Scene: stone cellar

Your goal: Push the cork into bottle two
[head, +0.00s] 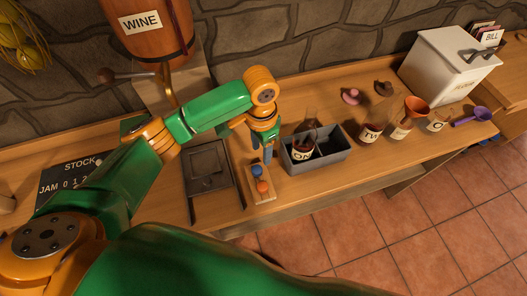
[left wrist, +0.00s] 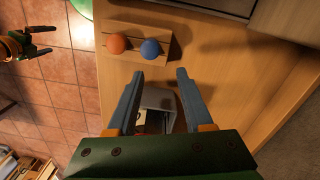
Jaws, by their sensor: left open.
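Bottle two (head: 370,134), with a label that seems to read "TWO", stands on the bench right of the grey crate (head: 335,158). Its upper part is hard to make out. I cannot tell for certain which thing is the cork; a pink stopper-like piece (head: 350,97) and a brown one (head: 384,89) lie behind the bottles. My left gripper (head: 268,155) is open and empty beside the crate's left end, above the bench. In the left wrist view, the crate (left wrist: 160,98) shows between its fingers (left wrist: 160,90). My right gripper (left wrist: 42,41) is open and empty over the floor.
A bottle labelled "ON…" (head: 303,149) is in the crate. An orange funnel (head: 417,106) is at the bottles further right. A wooden block (head: 265,198) with a blue ball (head: 257,169) and an orange ball (head: 262,187) lies left of the crate. A white box (head: 440,65) stands back right.

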